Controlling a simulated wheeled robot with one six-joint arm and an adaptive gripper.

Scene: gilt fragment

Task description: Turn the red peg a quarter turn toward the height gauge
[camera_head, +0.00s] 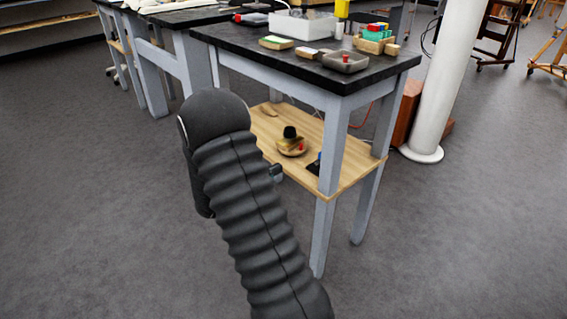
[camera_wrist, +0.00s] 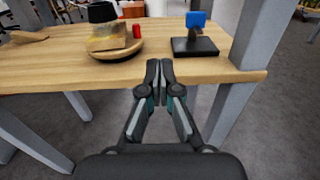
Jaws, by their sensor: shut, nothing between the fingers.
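The red peg (camera_wrist: 137,31) stands upright near the right rim of a round wooden disc (camera_wrist: 124,54) in the wrist view. Beside it on the disc are a gilt block (camera_wrist: 106,38) and a black rounded piece (camera_wrist: 102,12). The peg (camera_head: 301,147) and disc (camera_head: 292,152) also show small on the lower shelf in the head view. A black-based stand with a blue top (camera_wrist: 196,20), perhaps the height gauge, is right of the disc. My gripper (camera_wrist: 159,64) is shut and empty, in front of the shelf edge, apart from the peg. My arm hides part of the shelf in the head view.
The wooden shelf (camera_head: 347,177) sits between grey table legs (camera_head: 332,150); one stands close right of the stand. A black tabletop (camera_head: 300,65) with several items lies above the shelf. A curved wooden piece (camera_wrist: 28,37) lies at the shelf's left. Floor in front is free.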

